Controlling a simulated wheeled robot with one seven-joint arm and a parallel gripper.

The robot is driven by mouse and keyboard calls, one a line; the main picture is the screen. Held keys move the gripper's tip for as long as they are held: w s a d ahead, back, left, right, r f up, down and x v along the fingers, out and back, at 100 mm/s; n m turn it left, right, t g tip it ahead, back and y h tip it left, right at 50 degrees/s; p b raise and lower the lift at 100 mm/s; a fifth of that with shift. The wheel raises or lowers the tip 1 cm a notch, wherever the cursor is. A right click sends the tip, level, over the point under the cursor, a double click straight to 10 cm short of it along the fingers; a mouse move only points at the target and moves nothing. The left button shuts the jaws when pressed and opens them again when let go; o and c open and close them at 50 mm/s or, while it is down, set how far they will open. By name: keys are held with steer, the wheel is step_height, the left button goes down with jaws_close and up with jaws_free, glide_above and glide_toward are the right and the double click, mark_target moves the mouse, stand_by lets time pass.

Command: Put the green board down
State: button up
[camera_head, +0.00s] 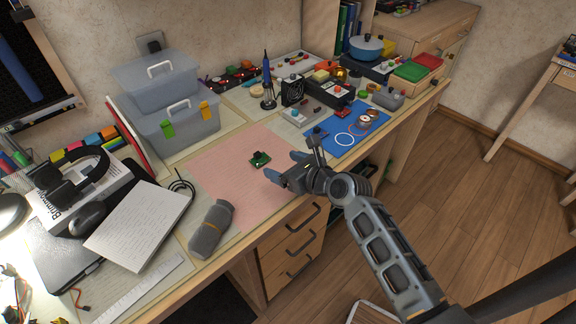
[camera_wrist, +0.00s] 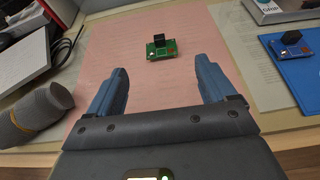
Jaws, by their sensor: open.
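The green board (camera_head: 260,159) is a small circuit board with a black block on it. It lies flat on the pink mat (camera_head: 231,183) on the desk. In the wrist view the green board (camera_wrist: 161,49) lies beyond my fingertips, roughly centred between them, on the bare pink mat (camera_wrist: 182,90). My gripper (camera_head: 283,167) is open and empty, just right of the board in the head view. Its two blue fingers (camera_wrist: 161,82) are wide apart, and there is a gap between them and the board.
A similar blue board (camera_wrist: 291,42) sits on a blue mat (camera_wrist: 300,72) to the right. A grey rolled cloth (camera_head: 211,228) lies at the left front of the pink mat. Grey bins (camera_head: 178,127) stand behind. The pink mat around the green board is clear.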

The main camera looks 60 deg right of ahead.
steer(key=shift+s+a+r, duration=0.2)
steer(key=shift+s+r, duration=0.05)
steer(key=shift+s, duration=0.3)
steer(key=s+a+r+n, duration=0.1)
steer(key=s+a+n, duration=1.3)
steer(key=n, duration=0.4)
steer(key=s+a+r+n+t+y, duration=0.1)
steer(key=s+a+r+n, duration=0.3)
steer(key=n, duration=0.6)
steer(key=s+a+r+n+y, duration=0.2)
steer(key=s+a+r+n, duration=0.3)
steer(key=s+r+n, duration=0.3)
steer(key=shift+s+r+n+t+y, duration=0.3)
steer(key=shift+r+n+t, duration=0.15)
steer(key=shift+n, duration=0.65)
steer(key=shift+o, duration=0.5)
steer(key=shift+s+r+n, duration=0.1)
steer(key=shift+r+n, duration=0.3)
steer(key=shift+n, duration=0.1)
